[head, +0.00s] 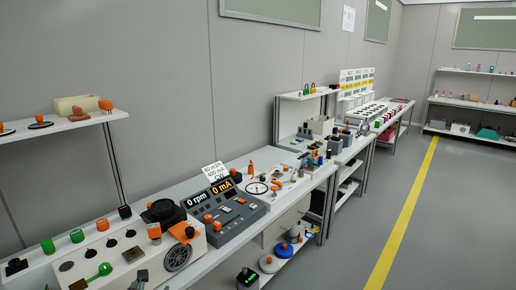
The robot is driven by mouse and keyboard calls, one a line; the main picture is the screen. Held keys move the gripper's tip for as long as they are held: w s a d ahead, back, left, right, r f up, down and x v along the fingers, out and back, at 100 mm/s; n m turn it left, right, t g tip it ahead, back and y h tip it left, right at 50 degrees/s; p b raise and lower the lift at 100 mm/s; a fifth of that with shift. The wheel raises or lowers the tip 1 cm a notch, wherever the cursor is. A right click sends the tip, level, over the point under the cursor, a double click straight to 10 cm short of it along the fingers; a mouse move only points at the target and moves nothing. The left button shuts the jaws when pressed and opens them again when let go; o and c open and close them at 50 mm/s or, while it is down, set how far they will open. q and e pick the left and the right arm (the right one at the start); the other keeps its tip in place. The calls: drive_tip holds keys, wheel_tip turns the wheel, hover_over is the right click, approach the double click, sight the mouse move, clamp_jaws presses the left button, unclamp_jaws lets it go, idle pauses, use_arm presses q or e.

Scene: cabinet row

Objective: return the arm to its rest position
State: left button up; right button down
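Neither of my grippers nor either arm shows in the head view, so I cannot see how they stand. No object named by the task is in view. The view looks along a row of benches by a grey wall.
A cream console (128,254) with knobs stands at the near left. Beside it is a dark panel (227,208) with displays reading 0 rpm and 0 mA. A shelf (72,122) juts out above. Open grey floor with a yellow line (404,215) lies to the right.

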use_arm(q)
drive_tip(key=s+d+f+m+g+h+p, duration=0.25)
drive_tip(key=s+d+f+m, duration=0.3)
drive_tip(key=f+m, duration=0.3)
drive_tip(key=s+d+f+m+g+h+p, duration=0.2)
drive_tip(key=s+d+f+m+g, duration=0.15)
drive_tip(key=d+f+m, duration=0.4)
drive_tip(key=s+d+f+m+g+h+p, duration=0.1)
drive_tip(key=s+d+f+m+g, duration=0.2)
drive_tip(key=s+f+m, duration=0.2)
drive_tip(key=s+d+f+m+g+h+p, duration=0.1)
drive_tip(key=s+d+f+m, duration=0.3)
drive_tip(key=s+m, duration=0.6)
drive_tip(key=s+f+g, duration=0.1)
drive_tip(key=s, duration=0.1)
drive_tip(key=shift+s+f+m+g+h+p, duration=0.2)
drive_tip(key=shift+s+m+g+h+p, duration=0.1)
drive_tip(key=shift+m+g+h+p, duration=0.1)
